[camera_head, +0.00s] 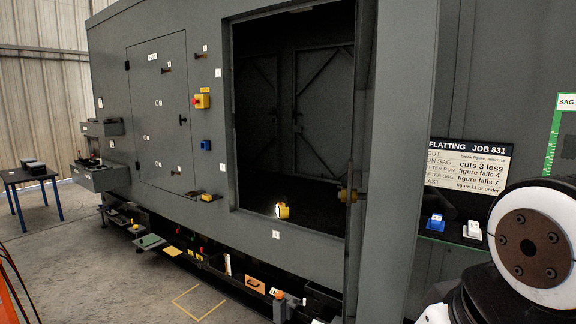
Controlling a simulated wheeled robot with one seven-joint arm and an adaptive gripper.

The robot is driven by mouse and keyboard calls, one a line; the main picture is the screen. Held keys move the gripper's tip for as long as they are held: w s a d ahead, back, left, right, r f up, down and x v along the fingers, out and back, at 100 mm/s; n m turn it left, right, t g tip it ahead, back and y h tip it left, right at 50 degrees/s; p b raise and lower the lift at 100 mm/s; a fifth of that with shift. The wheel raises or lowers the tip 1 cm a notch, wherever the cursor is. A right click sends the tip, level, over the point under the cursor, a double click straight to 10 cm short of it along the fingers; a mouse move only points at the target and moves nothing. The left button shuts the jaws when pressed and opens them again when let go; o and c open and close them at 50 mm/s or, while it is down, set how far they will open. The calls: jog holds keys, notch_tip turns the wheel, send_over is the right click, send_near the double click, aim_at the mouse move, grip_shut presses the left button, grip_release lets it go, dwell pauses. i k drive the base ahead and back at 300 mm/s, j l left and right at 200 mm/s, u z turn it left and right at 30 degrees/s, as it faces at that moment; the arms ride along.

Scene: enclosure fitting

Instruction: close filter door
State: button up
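A large grey enclosure (215,60) fills most of the view. Its wide opening (265,150) is uncovered and dark inside. At the left, a smaller grey door (160,110) with a black handle lies flush in the wall and looks shut. No label that I can read tells which is the filter door. My gripper is not in view; only a part of my arm shows at the lower right.
A yellow block (283,211) sits on the opening's sill. A low ledge (210,265) with several small items runs along the enclosure's foot. A job sign (467,167) hangs at the right, above blue and white blocks.

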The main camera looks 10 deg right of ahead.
aim_at(396, 44)
jog(key=k+l, duration=0.1)
jog(key=l, duration=0.4)
jog(key=k+l, duration=0.1)
jog(key=l, duration=0.4)
jog(key=k+j+u, duration=0.1)
jog(key=u, duration=0.8)
